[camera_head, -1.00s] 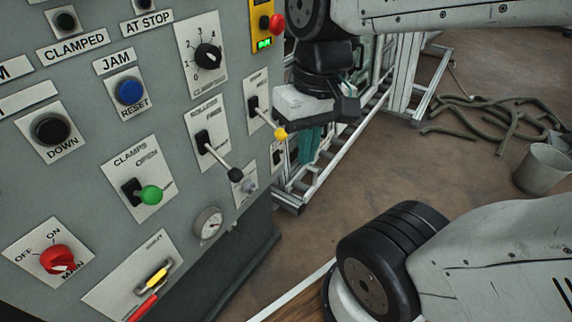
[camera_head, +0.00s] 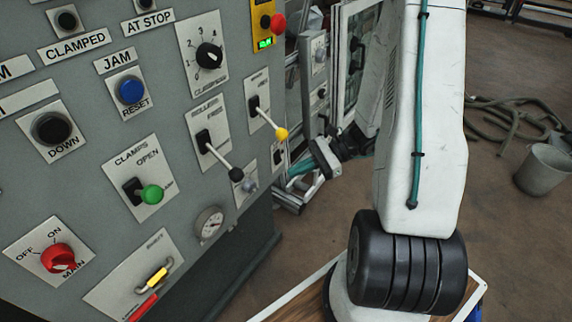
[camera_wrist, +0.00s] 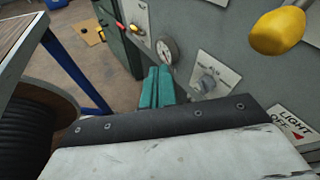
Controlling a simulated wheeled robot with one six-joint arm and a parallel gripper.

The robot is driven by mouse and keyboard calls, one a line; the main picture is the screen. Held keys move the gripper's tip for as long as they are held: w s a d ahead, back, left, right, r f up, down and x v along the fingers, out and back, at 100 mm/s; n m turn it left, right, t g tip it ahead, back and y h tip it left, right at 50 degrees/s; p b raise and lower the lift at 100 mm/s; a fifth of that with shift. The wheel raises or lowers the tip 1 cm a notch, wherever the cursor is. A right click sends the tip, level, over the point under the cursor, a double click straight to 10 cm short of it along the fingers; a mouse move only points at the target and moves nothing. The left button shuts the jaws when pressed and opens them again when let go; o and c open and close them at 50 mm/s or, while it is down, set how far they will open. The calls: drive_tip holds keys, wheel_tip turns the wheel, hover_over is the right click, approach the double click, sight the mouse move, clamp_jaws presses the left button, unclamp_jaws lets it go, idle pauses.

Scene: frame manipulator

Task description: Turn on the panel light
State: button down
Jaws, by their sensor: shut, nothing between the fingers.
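A plate lettered LIGHT and OFF (camera_wrist: 292,124) is at the right edge of the wrist view, partly cut off; its switch is mostly hidden. A small plate with a dark switch (camera_head: 278,156) at the panel's right edge in the head view appears to be the same one. My gripper (camera_wrist: 153,84) has teal fingers shut together and empty, pointing toward the panel. In the head view my gripper (camera_head: 297,169) is just right of the panel edge, near that plate. I cannot tell whether it touches anything.
The yellow-tipped lever (camera_head: 281,133) juts out above and left of my gripper and shows large in the wrist view (camera_wrist: 278,30). A black-tipped lever (camera_head: 236,174), a grey knob (camera_wrist: 207,82) and a gauge (camera_head: 209,223) are nearby. A frame stands behind my gripper.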

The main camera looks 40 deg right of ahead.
sight(280, 161)
drive_tip(key=w+d+f+m+t+h, duration=0.2)
drive_tip(key=d+f+m+t+h, duration=0.2)
drive_tip(key=d+f+m+t, duration=0.1)
drive_tip(key=w+d+f+m+t+h, duration=0.3)
drive_tip(key=d+f+m+t, duration=0.3)
drive_tip(key=d+f+m, duration=0.2)
wheel_tip(280, 161, down, 3)
drive_tip(key=shift+w+d+r+h, duration=0.2)
drive_tip(key=shift+d+h, duration=0.3)
drive_tip(key=shift+h, duration=0.3)
drive_tip(key=x, duration=1.4)
drive_tip(key=shift+a, duration=0.1)
